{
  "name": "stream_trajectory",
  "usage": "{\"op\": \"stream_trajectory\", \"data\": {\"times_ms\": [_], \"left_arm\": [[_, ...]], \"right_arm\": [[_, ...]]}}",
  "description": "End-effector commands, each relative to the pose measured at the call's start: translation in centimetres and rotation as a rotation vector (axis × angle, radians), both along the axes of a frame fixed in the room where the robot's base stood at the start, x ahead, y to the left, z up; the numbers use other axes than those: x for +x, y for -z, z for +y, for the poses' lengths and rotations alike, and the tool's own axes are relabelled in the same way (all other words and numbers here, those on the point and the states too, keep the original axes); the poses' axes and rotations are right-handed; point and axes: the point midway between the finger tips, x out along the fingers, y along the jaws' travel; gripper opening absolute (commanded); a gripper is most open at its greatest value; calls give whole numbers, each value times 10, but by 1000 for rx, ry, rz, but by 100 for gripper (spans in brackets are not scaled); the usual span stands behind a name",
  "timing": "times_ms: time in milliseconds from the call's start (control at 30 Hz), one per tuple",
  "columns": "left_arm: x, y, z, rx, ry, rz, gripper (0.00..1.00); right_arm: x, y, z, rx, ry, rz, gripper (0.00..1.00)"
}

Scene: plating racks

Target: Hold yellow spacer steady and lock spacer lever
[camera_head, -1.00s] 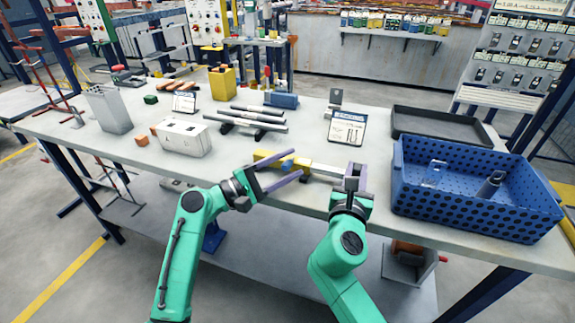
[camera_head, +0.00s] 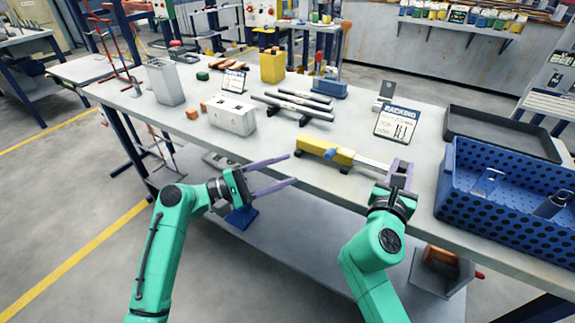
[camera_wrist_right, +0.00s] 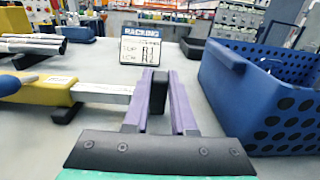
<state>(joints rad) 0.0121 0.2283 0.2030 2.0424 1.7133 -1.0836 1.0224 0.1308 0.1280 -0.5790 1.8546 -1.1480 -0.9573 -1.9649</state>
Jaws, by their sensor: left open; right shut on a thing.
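The yellow spacer (camera_head: 318,147) lies on the table near its front edge, on dark feet. A blue lever (camera_head: 331,155) shows on its front side; I cannot tell whether it is locked. A grey bar (camera_head: 371,162) runs from the spacer to the right. My right gripper (camera_head: 402,170) is shut on the dark end piece of this bar; the piece shows between the purple fingers in the right wrist view (camera_wrist_right: 158,92). My left gripper (camera_head: 291,169) is open and empty, its fingers pointing right, left of and in front of the spacer, apart from it.
A racking sign (camera_head: 397,124) stands behind the bar. A blue perforated crate (camera_head: 500,210) is close on the right, with a black tray (camera_head: 500,132) behind it. A white box (camera_head: 232,115) and grey rods (camera_head: 292,104) lie further back left.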

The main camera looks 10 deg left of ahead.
Motion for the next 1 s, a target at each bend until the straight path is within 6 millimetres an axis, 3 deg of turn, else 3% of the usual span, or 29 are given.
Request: {"op": "stream_trajectory", "data": {"times_ms": [33, 67, 133, 533, 900, 1000], "left_arm": [[0, 0, 0, 0, 0, 0, 57], [0, 0, 0, 0, 0, 0, 57], [0, 0, 0, 0, 0, 0, 57], [0, 0, 0, 0, 0, 0, 57], [0, 0, 0, 0, 0, 0, 57], [0, 0, 0, 0, 0, 0, 57]], "right_arm": [[0, 0, 0, 0, 0, 0, 0], [0, 0, 0, 0, 0, 0, 32], [0, 0, 0, 0, 0, 0, 58], [-8, 1, 3, -1, -1, 0, 59], [-95, 2, 29, 1, -2, 4, 59], [-109, 1, 33, 1, -1, 2, 59]]}}
